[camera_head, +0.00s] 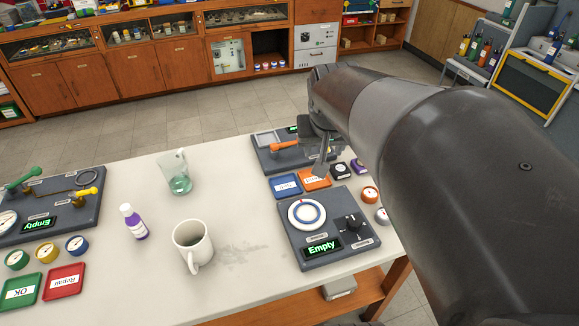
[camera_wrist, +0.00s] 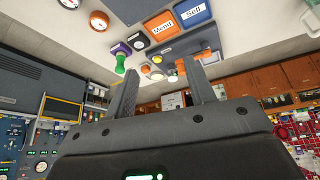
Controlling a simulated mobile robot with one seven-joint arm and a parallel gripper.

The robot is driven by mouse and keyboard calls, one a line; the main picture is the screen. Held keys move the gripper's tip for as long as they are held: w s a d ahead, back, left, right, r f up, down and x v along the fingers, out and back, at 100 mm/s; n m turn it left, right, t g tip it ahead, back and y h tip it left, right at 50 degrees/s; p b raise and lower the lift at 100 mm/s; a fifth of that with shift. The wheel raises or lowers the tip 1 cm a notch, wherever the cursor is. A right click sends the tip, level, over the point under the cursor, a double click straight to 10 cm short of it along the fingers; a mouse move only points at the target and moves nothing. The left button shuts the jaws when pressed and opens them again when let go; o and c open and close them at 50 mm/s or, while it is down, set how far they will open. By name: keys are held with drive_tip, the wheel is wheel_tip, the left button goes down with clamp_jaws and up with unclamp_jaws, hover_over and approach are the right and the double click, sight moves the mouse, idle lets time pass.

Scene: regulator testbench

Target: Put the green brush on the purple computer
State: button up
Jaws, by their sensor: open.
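A small purple block (camera_head: 358,165), which seems to be the purple computer, lies at the table's right side beside a small black block. It also shows in the wrist view (camera_wrist: 120,48). A small green piece (camera_wrist: 120,66), likely the green brush, shows against the purple block in the wrist view and seems to stand on it. I cannot tell its exact contact, and my arm hides it in the head view. My gripper (camera_wrist: 161,67) is open, with nothing between its fingers. In the head view my gripper (camera_head: 322,160) is above the orange plate, apart from the green piece.
The orange plate (camera_head: 314,180) and blue plate (camera_head: 286,186) lie beside the black block (camera_head: 341,170). A grey testbench (camera_head: 325,255) with a dial is in front. A white mug (camera_head: 193,245), glass cup (camera_head: 177,177) and purple bottle (camera_head: 134,223) stand left. The table's middle is clear.

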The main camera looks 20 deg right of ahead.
drive_tip(key=s+a+n+y, duration=0.2)
drive_tip(key=s+a, duration=0.6)
drive_tip(key=s, duration=0.4)
drive_tip(key=shift+a+n+t, duration=0.4)
drive_tip(key=shift+n, duration=0.2)
